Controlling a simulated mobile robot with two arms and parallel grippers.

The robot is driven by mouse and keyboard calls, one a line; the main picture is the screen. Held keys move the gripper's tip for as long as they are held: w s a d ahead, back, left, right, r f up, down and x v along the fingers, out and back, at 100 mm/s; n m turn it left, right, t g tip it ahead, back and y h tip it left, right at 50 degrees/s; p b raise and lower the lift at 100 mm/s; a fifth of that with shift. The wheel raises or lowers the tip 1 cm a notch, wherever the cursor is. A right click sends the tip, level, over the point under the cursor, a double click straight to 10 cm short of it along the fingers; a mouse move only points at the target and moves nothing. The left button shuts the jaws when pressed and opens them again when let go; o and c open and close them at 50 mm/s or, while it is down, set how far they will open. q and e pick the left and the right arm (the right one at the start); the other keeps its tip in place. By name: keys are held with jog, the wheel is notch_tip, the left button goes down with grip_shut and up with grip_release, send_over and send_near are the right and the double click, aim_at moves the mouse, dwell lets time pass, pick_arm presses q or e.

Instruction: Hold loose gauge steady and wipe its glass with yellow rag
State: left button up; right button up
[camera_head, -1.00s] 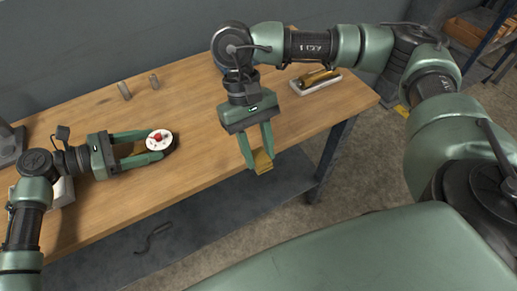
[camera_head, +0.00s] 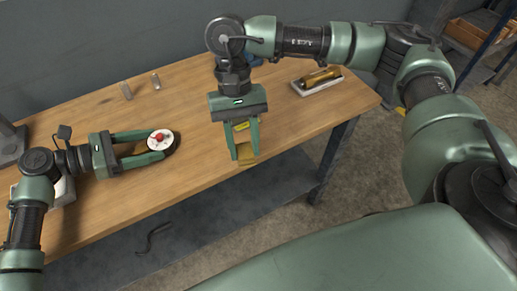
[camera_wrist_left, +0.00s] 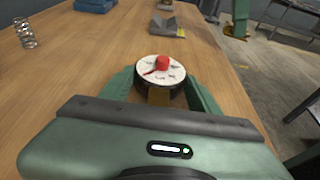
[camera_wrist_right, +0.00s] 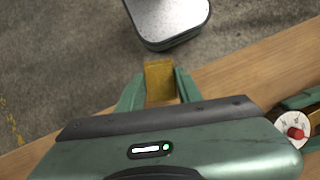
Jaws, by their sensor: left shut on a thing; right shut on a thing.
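The gauge (camera_head: 160,139) is round, with a white dial, dark casing and a red spot at its middle. My left gripper (camera_head: 157,146) is shut on the gauge's sides above the wooden table. The left wrist view shows the gauge (camera_wrist_left: 161,72) face up between the fingers. My right gripper (camera_head: 246,154) is shut on the yellow rag (camera_head: 246,160) near the table's front edge, right of the gauge and apart from it. The rag (camera_wrist_right: 159,80) shows between the fingers in the right wrist view, with the gauge (camera_wrist_right: 293,128) at the right edge. The fingers hide part of the rag.
The wooden table (camera_head: 200,100) has free room between the grippers. Two small springs (camera_head: 126,91) (camera_head: 156,81) stand at the back. A pale tray (camera_head: 317,82) with a brass-coloured item is at the right. A dark hooked item (camera_head: 152,237) lies below the table.

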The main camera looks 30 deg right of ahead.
aim_at(174, 137)
jog(key=w+a+r+m+t+y, duration=0.2)
jog(key=w+a+m, duration=0.4)
jog(key=w+m, duration=0.2)
jog(key=w+a+r+m+t+y, duration=0.1)
jog(key=w+a+r+m+t, duration=0.15)
jog(key=w+a+m, duration=0.35)
jog(key=shift+m, duration=0.5)
jog(key=shift+w+d+f, duration=0.15)
jog(key=shift+w+f, duration=0.05)
jog(key=shift+f, duration=0.6)
jog(key=shift+w+d+f, duration=0.15)
jog(key=shift+f, duration=0.7)
jog(key=shift+w+d+f, duration=0.15)
jog(key=shift+w+f, duration=0.05)
jog(key=shift+f, duration=0.6)
jog(key=shift+f, duration=0.4)
jog(key=shift+w, duration=0.1)
jog(key=shift+w, duration=0.3)
jog(key=shift+s, duration=0.15)
jog(key=shift+s, duration=0.8)
jog(key=shift+w, duration=0.1)
